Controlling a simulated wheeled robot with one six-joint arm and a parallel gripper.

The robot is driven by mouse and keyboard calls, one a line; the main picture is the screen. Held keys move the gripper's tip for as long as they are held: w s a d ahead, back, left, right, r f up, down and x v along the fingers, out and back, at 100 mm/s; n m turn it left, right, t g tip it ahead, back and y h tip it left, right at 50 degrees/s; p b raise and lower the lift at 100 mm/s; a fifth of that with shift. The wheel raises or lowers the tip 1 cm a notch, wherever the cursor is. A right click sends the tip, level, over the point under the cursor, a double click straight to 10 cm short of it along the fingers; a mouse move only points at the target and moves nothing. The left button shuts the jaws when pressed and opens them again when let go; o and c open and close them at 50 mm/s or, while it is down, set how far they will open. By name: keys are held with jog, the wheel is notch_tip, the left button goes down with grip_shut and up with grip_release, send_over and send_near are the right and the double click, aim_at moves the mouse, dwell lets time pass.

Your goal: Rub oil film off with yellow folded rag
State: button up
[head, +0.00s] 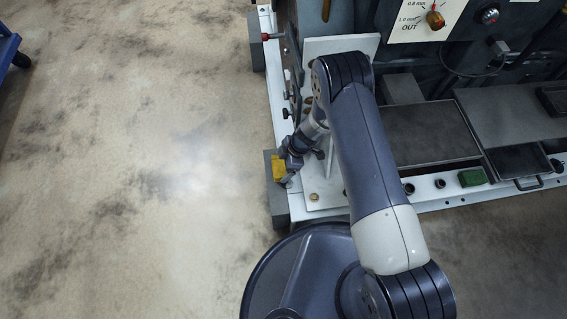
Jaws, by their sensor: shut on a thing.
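The yellow folded rag (278,168) shows in the head view at the left end of the white base frame, near a grey block. My gripper (286,176) is shut on the rag, at the lower left of my arm. The rag is close to the frame's corner; I cannot tell whether it touches a surface. My wrist and forearm hide part of the frame behind it. I cannot make out an oil film for certain.
A green block (472,177) sits on the white frame rail (440,188) at right. Dark trays (425,135) and a panel with an orange knob (435,20) stand behind. A red-tipped lever (266,37) juts out at upper left.

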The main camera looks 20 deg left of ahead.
jog(key=shift+f+b, duration=0.6)
dwell(0.3)
jog(key=shift+s+d+r+b, duration=0.1)
jog(key=shift+s+d+b, duration=0.2)
jog(key=shift+s, duration=0.2)
jog(key=shift+s+d+b, duration=0.25)
jog(key=shift+s+b, duration=0.05)
jog(key=shift+s, duration=0.2)
jog(key=shift+s+d+f+b, duration=0.25)
jog(key=shift+s+b, duration=0.2)
jog(key=shift+b, duration=0.25)
jog(key=shift+s+d+r+b, duration=0.15)
jog(key=shift+s+d+b, duration=0.15)
jog(key=shift+s+b, duration=0.2)
jog(key=shift+s+d+b, duration=0.2)
jog(key=shift+s+b, duration=0.15)
jog(key=shift+b, duration=0.2)
jog(key=shift+s+d+b, duration=0.35)
jog(key=shift+s+b, duration=0.3)
jog(key=shift+b, duration=0.1)
jog(key=shift+s+d+b, duration=0.2)
jog(key=shift+s+b, duration=0.1)
jog(key=shift+b, duration=0.4)
jog(key=shift+s+d+b, duration=0.35)
jog(key=shift+s+b, duration=0.3)
jog(key=shift+b, duration=0.35)
